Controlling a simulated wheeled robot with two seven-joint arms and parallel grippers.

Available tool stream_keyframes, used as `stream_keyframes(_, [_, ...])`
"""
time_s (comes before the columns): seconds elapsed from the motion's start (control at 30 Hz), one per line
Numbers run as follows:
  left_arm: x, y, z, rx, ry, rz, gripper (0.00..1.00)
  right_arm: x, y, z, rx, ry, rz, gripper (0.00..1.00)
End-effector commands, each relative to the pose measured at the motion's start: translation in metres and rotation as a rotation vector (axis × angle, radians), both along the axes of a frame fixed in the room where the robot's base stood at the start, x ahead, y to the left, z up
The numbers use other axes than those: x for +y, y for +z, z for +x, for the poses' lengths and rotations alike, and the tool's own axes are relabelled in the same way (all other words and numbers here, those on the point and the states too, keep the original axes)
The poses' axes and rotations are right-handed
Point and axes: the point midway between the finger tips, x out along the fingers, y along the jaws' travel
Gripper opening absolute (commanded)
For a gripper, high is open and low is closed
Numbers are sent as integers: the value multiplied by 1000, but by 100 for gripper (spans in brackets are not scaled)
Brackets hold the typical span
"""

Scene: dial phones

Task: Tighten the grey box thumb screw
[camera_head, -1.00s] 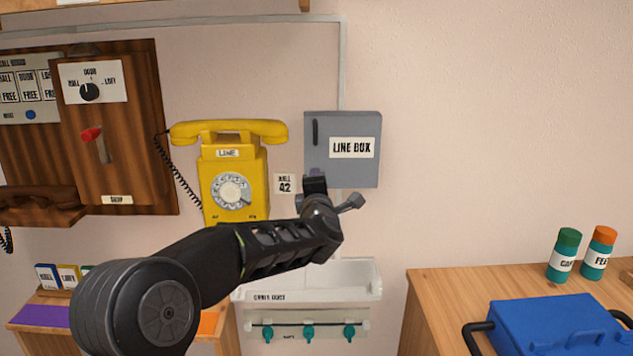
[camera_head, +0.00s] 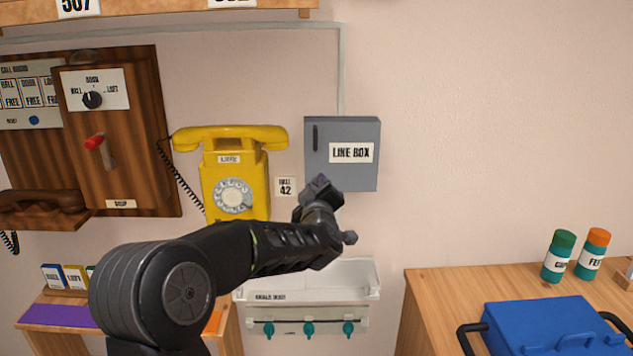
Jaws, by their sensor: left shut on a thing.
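The grey box (camera_head: 362,172), labelled LINE BOX, hangs on the wall in the head view, its door closed, with a dark upright handle at its left. My left gripper (camera_head: 322,188) is at the box's lower left corner, at the end of my black arm that comes in from the lower left. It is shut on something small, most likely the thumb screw. The screw itself is hidden by the gripper and wrist, so I cannot see its position. My right gripper is not in view.
A yellow dial phone (camera_head: 240,185) hangs left of the box, with a small numbered tag (camera_head: 286,187) between. A white tray (camera_head: 350,275) with teal hooks is below. Right, a wooden counter (camera_head: 430,290) holds a blue case (camera_head: 550,325) and two bottles. The wall right of the box is clear.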

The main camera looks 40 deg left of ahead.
Motion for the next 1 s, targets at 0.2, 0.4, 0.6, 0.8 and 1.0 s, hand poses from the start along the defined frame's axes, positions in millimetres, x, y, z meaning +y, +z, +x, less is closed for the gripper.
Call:
stream_keyframes(0.2, [-1,3,0,125,-1,164,0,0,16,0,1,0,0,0])
stream_keyframes(0.4, [-1,3,0,242,-1,315,0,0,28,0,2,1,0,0])
stream_keyframes(0.6, [0,3,0,355,1,465,0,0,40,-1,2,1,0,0])
stream_keyframes(0.8, [-1,2,1,456,0,596,0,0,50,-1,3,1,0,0])
stream_keyframes(1.0, [-1,2,1,524,1,688,0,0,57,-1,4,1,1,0])
